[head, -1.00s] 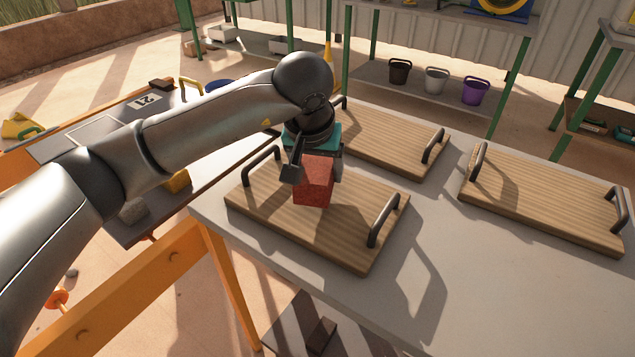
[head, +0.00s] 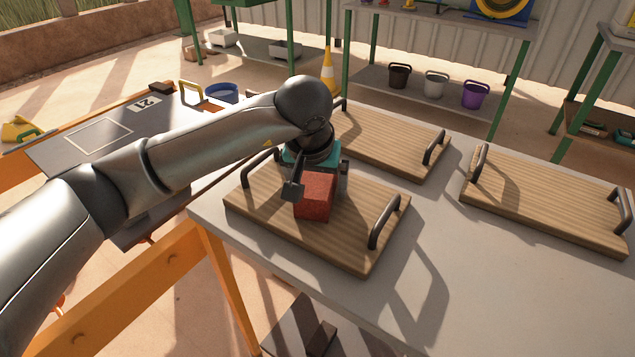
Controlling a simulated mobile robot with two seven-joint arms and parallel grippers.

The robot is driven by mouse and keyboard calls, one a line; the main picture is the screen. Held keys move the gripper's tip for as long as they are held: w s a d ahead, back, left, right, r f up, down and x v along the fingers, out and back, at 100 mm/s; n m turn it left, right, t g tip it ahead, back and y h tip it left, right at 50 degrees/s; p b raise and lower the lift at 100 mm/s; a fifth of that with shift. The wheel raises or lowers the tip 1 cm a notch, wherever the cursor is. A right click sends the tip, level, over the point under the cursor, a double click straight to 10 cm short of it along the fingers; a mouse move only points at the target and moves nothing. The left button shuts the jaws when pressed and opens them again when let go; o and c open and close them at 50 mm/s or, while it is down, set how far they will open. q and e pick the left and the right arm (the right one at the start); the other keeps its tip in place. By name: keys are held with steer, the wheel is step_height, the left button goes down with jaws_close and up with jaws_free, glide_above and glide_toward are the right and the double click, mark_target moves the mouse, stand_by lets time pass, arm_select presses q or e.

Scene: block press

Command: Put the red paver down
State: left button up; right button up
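The red paver (head: 315,197) is at the middle of the near wooden board (head: 350,243), with its lower edge at the wood and no clear gap showing beneath it. My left gripper (head: 318,180) points down over it, with one dark finger along the paver's left side. The other finger is mostly hidden behind the paver. The gripper appears shut on the paver. My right gripper is not in view.
The near board has dark handles at its left and right (head: 384,221) ends. A second board (head: 390,140) lies behind it and a third board (head: 545,195) to the right. Bare grey table (head: 480,290) shows between and in front of them.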

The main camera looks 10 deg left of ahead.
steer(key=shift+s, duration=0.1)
arm_select(q)
steer(key=shift+r, duration=0.15)
steer(key=p+v, duration=0.3)
steer(key=v, duration=0.9)
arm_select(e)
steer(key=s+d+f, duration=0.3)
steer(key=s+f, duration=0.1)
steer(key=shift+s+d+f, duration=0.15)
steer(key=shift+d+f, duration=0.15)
arm_select(q)
steer(key=shift+a, duration=0.1)
